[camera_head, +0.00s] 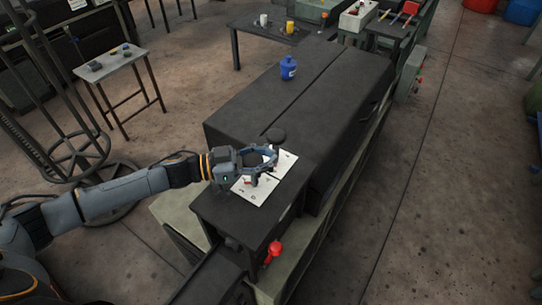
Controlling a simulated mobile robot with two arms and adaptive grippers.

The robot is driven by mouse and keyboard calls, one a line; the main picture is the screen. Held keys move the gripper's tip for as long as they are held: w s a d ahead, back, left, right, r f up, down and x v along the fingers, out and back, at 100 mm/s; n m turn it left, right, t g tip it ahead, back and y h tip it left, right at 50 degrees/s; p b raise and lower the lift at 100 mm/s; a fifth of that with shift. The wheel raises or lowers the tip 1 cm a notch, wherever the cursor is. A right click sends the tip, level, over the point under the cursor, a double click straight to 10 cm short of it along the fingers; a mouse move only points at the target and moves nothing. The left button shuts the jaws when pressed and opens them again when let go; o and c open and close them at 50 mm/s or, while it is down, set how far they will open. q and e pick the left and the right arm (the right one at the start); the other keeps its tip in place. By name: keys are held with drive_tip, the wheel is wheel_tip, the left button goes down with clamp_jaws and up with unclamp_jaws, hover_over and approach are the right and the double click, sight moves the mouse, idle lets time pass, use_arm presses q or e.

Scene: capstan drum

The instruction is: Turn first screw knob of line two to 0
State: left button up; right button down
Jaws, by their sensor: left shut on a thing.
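My left gripper (262,165) reaches in from the left and is over the white marked plate (254,192) on the black machine top. Its blue-grey fingers are shut around a dark round knob (257,157), partly hidden between them. A second dark round knob (276,135) stands free just beyond the gripper. Part of the plate is hidden by my gripper, and its markings are too small to read. My right gripper is not in view.
A blue bottle (289,68) stands on the long black machine cover (332,95). A red knob (275,248) sticks out at the machine's near end. A small table (110,64) stands at the left beside a round metal frame (60,150). The floor at right is clear.

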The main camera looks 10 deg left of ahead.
use_arm(q)
drive_tip(key=n+t, duration=0.1)
drive_tip(key=n+t+y+p, duration=0.1)
drive_tip(key=t+y+p, duration=0.1)
drive_tip(key=shift+w+a+r+n, duration=0.1)
drive_tip(key=shift+w+a+n, duration=0.2)
drive_tip(key=shift+n, duration=0.1)
drive_tip(key=n+t+y, duration=0.1)
drive_tip(key=n+t+y+p, duration=0.1)
drive_tip(key=t, duration=0.1)
drive_tip(key=n+t+y, duration=0.1)
drive_tip(key=y, duration=0.1)
drive_tip(key=shift+w+a+n, duration=0.3)
drive_tip(key=shift+w+a, duration=0.05)
drive_tip(key=shift+w, duration=0.05)
drive_tip(key=n+t+y, duration=0.1)
drive_tip(key=n+y, duration=0.1)
drive_tip(key=y, duration=0.1)
drive_tip(key=a+n+t+y+p, duration=0.1)
drive_tip(key=shift+w+t+y, duration=0.3)
clamp_jaws()
drive_tip(key=n+y, duration=0.1)
drive_tip(key=a+n+y, duration=0.1)
drive_tip(key=y, duration=0.1)
drive_tip(key=shift+w+n+t+y+b, duration=0.1)
drive_tip(key=shift+n+t+y+b, duration=0.2)
drive_tip(key=shift+t, duration=0.1)
drive_tip(key=shift+y, duration=0.3)
